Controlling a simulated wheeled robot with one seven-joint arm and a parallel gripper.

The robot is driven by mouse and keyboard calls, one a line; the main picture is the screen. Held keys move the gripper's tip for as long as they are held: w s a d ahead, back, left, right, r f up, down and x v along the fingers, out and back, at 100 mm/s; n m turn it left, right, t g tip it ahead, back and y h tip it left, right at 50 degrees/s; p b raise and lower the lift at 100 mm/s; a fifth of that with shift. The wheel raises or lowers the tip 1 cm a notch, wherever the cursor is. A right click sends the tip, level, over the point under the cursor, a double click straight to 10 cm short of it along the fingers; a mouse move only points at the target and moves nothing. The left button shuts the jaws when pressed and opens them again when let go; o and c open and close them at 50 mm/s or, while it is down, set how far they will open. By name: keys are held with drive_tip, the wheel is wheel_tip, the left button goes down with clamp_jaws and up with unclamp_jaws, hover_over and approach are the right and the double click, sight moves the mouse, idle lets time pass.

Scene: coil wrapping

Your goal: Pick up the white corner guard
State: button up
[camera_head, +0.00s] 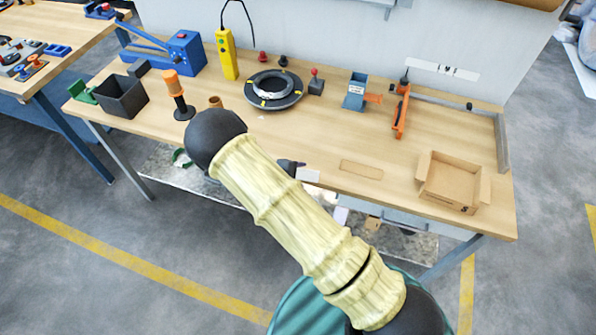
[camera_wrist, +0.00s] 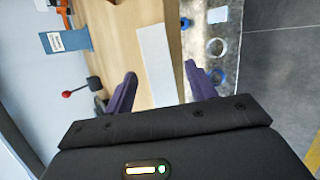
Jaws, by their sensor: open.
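The white corner guard (camera_head: 308,175) lies at the front edge of the workbench, just right of my gripper in the head view. In the wrist view the white corner guard (camera_wrist: 157,62) is a long pale strip along the bench edge, with its near end between my fingers. My gripper (camera_wrist: 160,74) is open, its two purple fingers apart on either side of the strip. In the head view my gripper (camera_head: 291,167) is mostly hidden behind my arm. Whether a finger touches the guard, I cannot tell.
The workbench (camera_head: 270,135) holds a coil on a round black stand (camera_head: 273,90), a blue dispenser (camera_head: 356,92), an orange tool (camera_head: 401,112) and an open cardboard box (camera_head: 453,184). A flat tan piece (camera_head: 361,169) lies right of the guard. A lower shelf (camera_wrist: 215,80) shows beyond the bench edge.

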drive_tip(key=c, duration=1.1)
drive_tip(key=shift+o, duration=0.2)
drive_tip(key=shift+r, duration=0.1)
wheel_tip(320, 180, up, 28)
drive_tip(key=b, duration=0.3)
